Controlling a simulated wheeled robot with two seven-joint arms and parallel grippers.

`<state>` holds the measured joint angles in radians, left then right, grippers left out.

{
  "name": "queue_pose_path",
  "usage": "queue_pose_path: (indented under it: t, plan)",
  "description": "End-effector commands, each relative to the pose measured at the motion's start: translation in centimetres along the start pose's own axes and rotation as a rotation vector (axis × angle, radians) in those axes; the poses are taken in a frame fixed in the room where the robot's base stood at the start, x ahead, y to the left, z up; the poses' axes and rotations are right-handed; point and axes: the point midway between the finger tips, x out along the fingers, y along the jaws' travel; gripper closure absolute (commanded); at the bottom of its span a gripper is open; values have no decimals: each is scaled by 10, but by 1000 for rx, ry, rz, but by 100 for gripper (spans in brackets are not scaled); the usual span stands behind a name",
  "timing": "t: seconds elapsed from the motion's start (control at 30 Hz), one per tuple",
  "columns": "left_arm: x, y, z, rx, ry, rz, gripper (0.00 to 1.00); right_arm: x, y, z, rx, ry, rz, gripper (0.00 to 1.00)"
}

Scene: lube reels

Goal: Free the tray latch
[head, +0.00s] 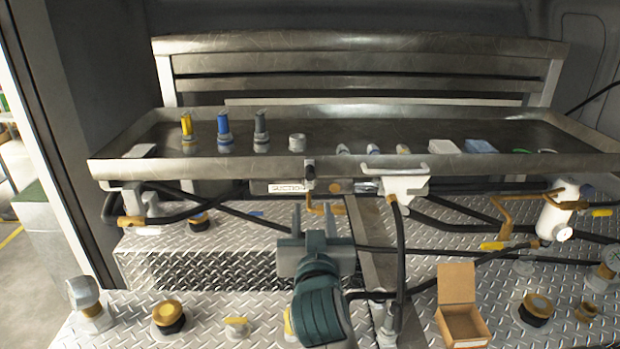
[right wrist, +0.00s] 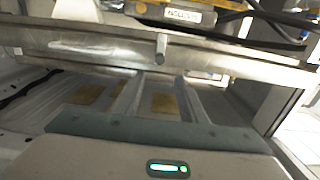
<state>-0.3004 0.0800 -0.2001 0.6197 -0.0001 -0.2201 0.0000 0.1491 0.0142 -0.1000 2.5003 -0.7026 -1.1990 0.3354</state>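The metal tray (head: 230,168) spans the head view, its front lip facing me. A small dark knob on a grey stem (head: 309,174), seemingly the tray latch, stands at the middle of that lip, by a plate marked SUCTION (head: 285,188). In the right wrist view a grey peg (right wrist: 161,47) crosses the tray edge (right wrist: 100,48); I cannot tell if it is the same part. My right gripper (head: 316,232), teal, is below and in front of the knob, apart from it. My left gripper is out of view.
Nozzles with yellow, blue and dark tops (head: 223,130) stand in the tray. Below it are black hoses (head: 400,250), a white bracket (head: 404,186) and an open cardboard box (head: 462,310) on the diamond-plate deck (head: 225,270). Several yellow-topped fittings (head: 168,314) stand up there.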

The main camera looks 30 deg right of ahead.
Motion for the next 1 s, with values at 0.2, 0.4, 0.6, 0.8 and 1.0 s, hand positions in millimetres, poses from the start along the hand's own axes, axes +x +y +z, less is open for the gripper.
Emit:
queue_pose_path:
  t: [0.2,0.4,0.6,0.8,1.0]
  plan:
    - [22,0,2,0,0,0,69,19,0,3,0,5,1,62]
    - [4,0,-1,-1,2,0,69,55,1,-4,-6,0,3,62]
    - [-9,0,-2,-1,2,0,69,91,1,-4,-6,0,3,62]
    - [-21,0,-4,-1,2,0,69,126,1,-4,-4,-1,2,62]
    - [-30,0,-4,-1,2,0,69,152,1,-2,-3,0,2,62]
